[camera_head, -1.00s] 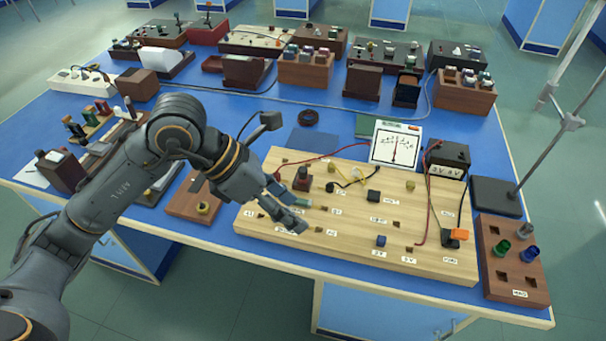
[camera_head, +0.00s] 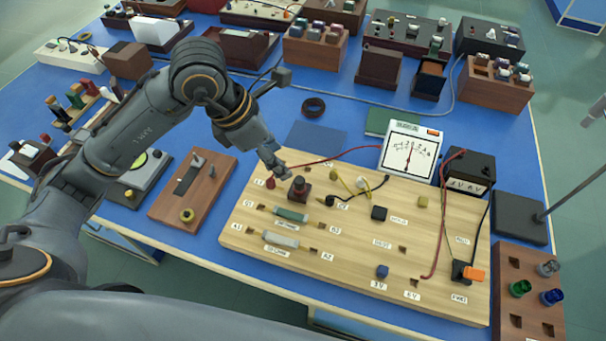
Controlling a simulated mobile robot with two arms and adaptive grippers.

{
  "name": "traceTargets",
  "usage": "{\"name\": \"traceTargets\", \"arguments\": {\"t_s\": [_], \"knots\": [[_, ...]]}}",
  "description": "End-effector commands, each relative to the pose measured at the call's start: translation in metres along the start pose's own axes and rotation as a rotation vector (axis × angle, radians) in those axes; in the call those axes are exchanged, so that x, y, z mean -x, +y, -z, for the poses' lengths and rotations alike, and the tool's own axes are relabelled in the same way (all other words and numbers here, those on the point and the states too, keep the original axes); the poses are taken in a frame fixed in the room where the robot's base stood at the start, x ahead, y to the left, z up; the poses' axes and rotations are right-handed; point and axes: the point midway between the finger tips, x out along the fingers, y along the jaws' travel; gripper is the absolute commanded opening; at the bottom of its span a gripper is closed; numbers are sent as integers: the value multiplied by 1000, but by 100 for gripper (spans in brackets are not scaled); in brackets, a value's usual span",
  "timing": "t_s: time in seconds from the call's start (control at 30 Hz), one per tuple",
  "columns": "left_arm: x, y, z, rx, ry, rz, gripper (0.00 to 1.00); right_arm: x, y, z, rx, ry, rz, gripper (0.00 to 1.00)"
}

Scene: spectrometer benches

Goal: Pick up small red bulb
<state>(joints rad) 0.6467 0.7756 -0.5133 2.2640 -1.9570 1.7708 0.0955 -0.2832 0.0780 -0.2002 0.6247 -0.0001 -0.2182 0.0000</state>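A small red piece (camera_head: 270,183) sits at the back left of the wooden circuit board (camera_head: 345,262), close below my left gripper's fingertips. I cannot tell whether it is the small red bulb or the plug of the red wire beside it. My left gripper (camera_head: 275,170) points down at the board's back left edge, beside a dark round-topped part (camera_head: 299,187). Its finger gap is too small to judge, and I cannot tell whether it touches the red piece. My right gripper is out of view.
A brown rack (camera_head: 503,283) at the right holds a green bulb (camera_head: 520,289), a blue bulb (camera_head: 551,297) and a clear one (camera_head: 548,267), with empty holes. A white meter (camera_head: 411,152) and black box (camera_head: 467,182) stand behind the board. A red wire (camera_head: 340,158) crosses near my gripper.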

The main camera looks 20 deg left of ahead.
Motion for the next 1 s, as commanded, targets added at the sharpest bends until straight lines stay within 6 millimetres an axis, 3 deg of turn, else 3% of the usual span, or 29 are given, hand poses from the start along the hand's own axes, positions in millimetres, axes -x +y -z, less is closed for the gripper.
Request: {"name": "traceTargets", "arguments": {"t_s": [0.1, 0.3, 0.53, 0.7, 0.83, 1.0], "knots": [[-25, -2, 0, 2, 3, 8, 54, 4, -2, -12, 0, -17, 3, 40], [-58, -1, 0, -1, 1, 5, 54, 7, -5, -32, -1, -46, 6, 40], [-73, 1, -1, -1, 1, 4, 54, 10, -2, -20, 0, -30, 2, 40], [-98, 5, -4, 1, 2, 7, 54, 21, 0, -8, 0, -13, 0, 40], [-114, 6, -4, -1, 0, 4, 54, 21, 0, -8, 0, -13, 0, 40], [-119, 6, -3, -2, 1, 2, 54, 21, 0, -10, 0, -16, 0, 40]]}}
